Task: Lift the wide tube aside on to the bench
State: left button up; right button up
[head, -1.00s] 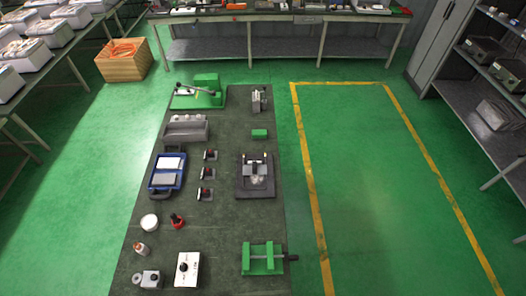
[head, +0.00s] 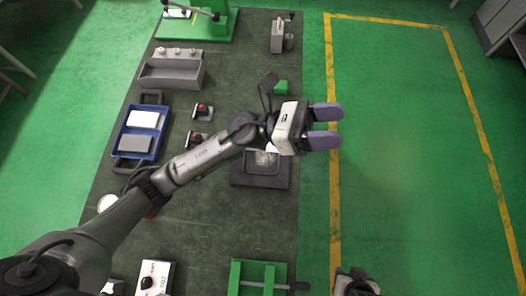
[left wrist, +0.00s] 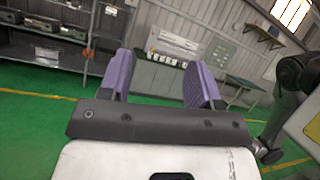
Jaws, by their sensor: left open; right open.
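My right gripper (head: 355,284) shows only in part at the bottom edge and appears empty. A small grey cylinder (head: 289,41) stands at the far right of the bench, beside a grey metal block (head: 277,36). I cannot tell whether it is the wide tube.
The dark bench top (head: 225,215) also holds a blue tray (head: 139,133), a grey rack (head: 172,72), a green vice (head: 257,277), a white control box (head: 154,277) and a green press (head: 205,25). The yellow-lined floor to the right is clear.

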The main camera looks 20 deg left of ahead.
pick_arm(q)
notch_tip(320, 180, down, 16)
jog(key=d+m+g+y+b, duration=0.1)
jog(key=m+g+y+b, duration=0.7)
jog(key=m, duration=0.6)
jog(key=w+a+f+m+t+y+b, duration=0.25)
jog(key=w+a+f+y+b, duration=0.2)
jog(key=a+y, duration=0.3)
jog(key=w+a+f+m+t+y+b, duration=0.1)
jog(key=w+a+f+m+y+b, duration=0.3)
jog(key=a+y, duration=0.35)
jog(key=shift+n, duration=0.75)
jog(key=f, duration=0.2)
jog(key=a+f, duration=0.1)
jog(key=f, duration=0.2)
jog(key=f+b, duration=0.1)
jog(key=f, duration=0.1)
jog(key=shift+w+a+f, duration=0.25)
jog(key=shift+a+f, duration=0.05)
jog(key=shift+f, duration=0.6)
jog(key=f, duration=0.2)
jog(key=f+b, duration=0.1)
jog(key=f, duration=0.1)
jog(key=shift+s+a, duration=0.15)
jog(key=shift+a, duration=0.15)
jog(key=shift+f, duration=0.6)
pick_arm(e)
notch_tip(320, 180, down, 21)
jog(key=shift+s, duration=0.25)
